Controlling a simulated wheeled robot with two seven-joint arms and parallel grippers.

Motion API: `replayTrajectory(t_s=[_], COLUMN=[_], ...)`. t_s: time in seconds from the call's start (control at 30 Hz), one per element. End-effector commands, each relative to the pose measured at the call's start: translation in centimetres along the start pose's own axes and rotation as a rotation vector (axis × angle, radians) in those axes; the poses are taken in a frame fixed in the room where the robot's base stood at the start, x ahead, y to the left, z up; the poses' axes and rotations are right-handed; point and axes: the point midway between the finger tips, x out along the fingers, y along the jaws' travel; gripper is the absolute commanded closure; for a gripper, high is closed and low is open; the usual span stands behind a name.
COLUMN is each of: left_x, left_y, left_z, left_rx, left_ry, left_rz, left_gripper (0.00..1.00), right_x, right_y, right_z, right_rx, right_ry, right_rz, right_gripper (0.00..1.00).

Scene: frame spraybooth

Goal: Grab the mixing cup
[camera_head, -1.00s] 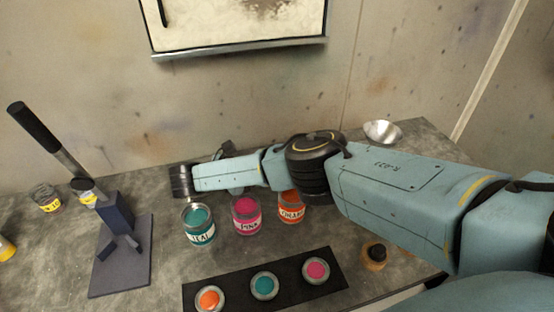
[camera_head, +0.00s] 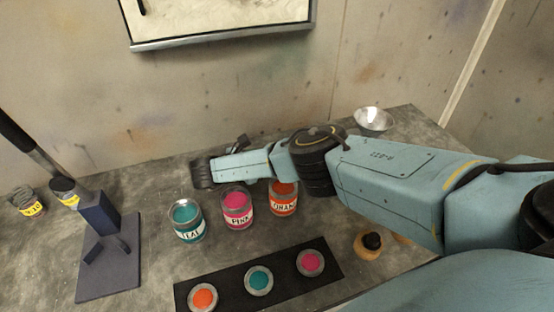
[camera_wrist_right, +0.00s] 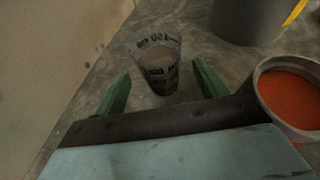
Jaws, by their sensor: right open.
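The mixing cup (camera_wrist_right: 157,62) is a clear, tapered cup with dark printed markings, standing on the grey bench in the right wrist view. My right gripper (camera_wrist_right: 162,88) is open, with one green finger to each side of the cup's lower part in the picture. The cup is just ahead of the fingers or partly between them; I cannot tell which. No finger visibly touches it. In the head view my right arm reaches in from the right, behind the paint cans; the cup and the right fingertips cannot be made out there. My left gripper is out of view.
Open teal (camera_head: 188,222), pink (camera_head: 238,208) and orange (camera_head: 284,197) paint cans stand in front of my right arm. The orange paint also shows close on the right in the wrist view (camera_wrist_right: 290,95). A metal bowl (camera_head: 373,121) is at back right; a dark stand (camera_head: 110,262) is left.

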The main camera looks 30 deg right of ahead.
Motion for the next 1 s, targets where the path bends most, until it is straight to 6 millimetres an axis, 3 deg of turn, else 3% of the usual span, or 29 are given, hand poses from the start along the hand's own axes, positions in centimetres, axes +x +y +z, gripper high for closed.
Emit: replayTrajectory(t_s=[0.4, 0.7, 1.0], left_x=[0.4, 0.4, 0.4], left_y=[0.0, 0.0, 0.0], left_z=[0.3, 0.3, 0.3], left_rx=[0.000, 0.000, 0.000], left_ry=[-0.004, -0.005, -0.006], left_rz=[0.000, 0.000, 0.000], left_gripper=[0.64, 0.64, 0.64], right_x=[5.1, 5.5, 5.5], right_y=[0.0, 0.0, 0.0], right_z=[-0.1, 0.0, 0.0], right_rx=[0.000, 0.000, 0.000], right_ry=[-0.001, 0.000, 0.000], right_rz=[-0.001, 0.001, 0.001], right_gripper=[0.27, 0.27, 0.66])
